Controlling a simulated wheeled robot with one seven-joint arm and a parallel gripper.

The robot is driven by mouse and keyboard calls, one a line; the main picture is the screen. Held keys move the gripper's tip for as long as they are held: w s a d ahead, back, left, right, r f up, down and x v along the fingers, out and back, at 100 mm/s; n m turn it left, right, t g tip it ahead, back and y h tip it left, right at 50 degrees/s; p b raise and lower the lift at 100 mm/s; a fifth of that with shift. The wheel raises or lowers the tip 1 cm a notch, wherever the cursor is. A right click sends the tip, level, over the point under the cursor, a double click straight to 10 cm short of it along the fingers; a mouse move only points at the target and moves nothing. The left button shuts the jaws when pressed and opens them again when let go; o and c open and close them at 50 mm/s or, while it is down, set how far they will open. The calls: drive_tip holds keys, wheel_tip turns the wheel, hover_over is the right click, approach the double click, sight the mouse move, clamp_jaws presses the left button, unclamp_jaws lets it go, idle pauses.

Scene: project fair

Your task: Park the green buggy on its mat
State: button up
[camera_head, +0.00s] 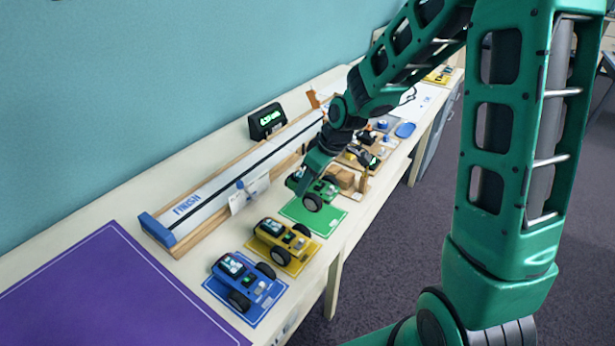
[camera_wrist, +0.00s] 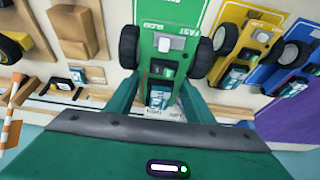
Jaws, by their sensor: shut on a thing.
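The green buggy (camera_head: 328,188) with dark wheels is in my gripper (camera_head: 308,178), over the back part of the green mat (camera_head: 331,219). The front part of the mat is bare. In the wrist view the green buggy (camera_wrist: 165,72) shows between the two green fingers of my gripper (camera_wrist: 162,92), with a dark wheel on each side. My gripper is shut on the buggy's body. My arm and gripper hide part of the buggy in the head view. I cannot tell whether its wheels touch the mat.
A yellow buggy (camera_head: 283,235) and a blue buggy (camera_head: 243,280) stand on matching mats, in front and left of the green mat. A wooden track (camera_head: 205,200) marked FINISH runs behind. Wooden blocks (camera_head: 343,178) and other parts lie close on the right. A purple mat (camera_head: 90,300) is bare.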

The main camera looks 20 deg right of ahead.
drive_tip(key=shift+d+f, duration=0.15)
drive_tip(key=shift+f, duration=2.05)
drive_tip(key=shift+s+r, duration=0.1)
drive_tip(key=shift+s, duration=0.05)
drive_tip(key=shift+f, duration=1.1)
idle(1.7)
drive_tip(key=o, duration=1.1)
drive_tip(key=shift+c, duration=0.2)
